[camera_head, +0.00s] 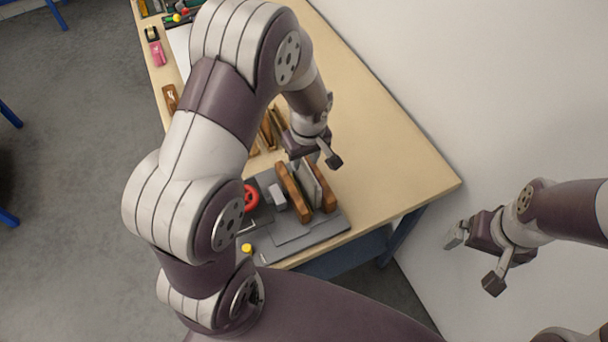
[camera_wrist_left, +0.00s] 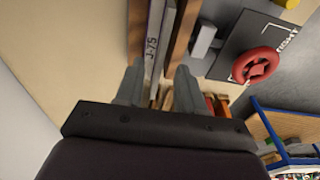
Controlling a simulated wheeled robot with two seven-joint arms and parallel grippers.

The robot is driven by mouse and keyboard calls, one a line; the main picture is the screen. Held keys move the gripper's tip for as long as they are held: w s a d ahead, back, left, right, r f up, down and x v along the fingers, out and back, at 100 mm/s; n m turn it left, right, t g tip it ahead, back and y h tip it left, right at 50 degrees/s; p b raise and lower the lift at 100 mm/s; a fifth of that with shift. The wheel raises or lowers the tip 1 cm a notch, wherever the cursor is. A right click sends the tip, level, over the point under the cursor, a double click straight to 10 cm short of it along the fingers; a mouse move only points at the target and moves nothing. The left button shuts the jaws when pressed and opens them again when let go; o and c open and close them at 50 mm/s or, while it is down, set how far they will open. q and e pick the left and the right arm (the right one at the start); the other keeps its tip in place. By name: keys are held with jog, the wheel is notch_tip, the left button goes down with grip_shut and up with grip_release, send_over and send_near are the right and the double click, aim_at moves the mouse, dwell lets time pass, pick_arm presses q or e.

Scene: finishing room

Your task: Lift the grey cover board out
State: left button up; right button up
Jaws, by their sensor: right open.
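The grey cover board (camera_head: 310,183) stands on edge between two brown wooden blocks (camera_head: 293,193) on a dark grey base plate (camera_head: 290,243). In the left wrist view the board (camera_wrist_left: 153,40) carries the mark "J-75". My left gripper (camera_head: 316,160) is at the board's upper far end. In the left wrist view its two fingers (camera_wrist_left: 160,72) are spread, one on each side of the board, with a gap visible; contact is not clear. My right gripper (camera_head: 473,262) is open and empty, off the table at the right, near the wall.
A red ring-shaped piece (camera_head: 250,198) and a small grey block (camera_head: 277,196) are left of the wooden blocks. A yellow knob (camera_head: 246,248) is at the plate's front left. The table's right side (camera_head: 385,150) is clear. My left arm hides much of the table's left side.

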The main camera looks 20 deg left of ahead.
aim_at(304, 164)
pick_arm(q)
notch_tip(304, 164, down, 4)
jog(key=shift+r+p, duration=0.2)
jog(key=shift+p, duration=0.15)
jog(key=shift+w+a+f, duration=0.1)
jog(key=shift+w+f, duration=0.1)
jog(key=shift+w, duration=0.05)
jog(key=shift+s+r, duration=0.1)
grip_shut()
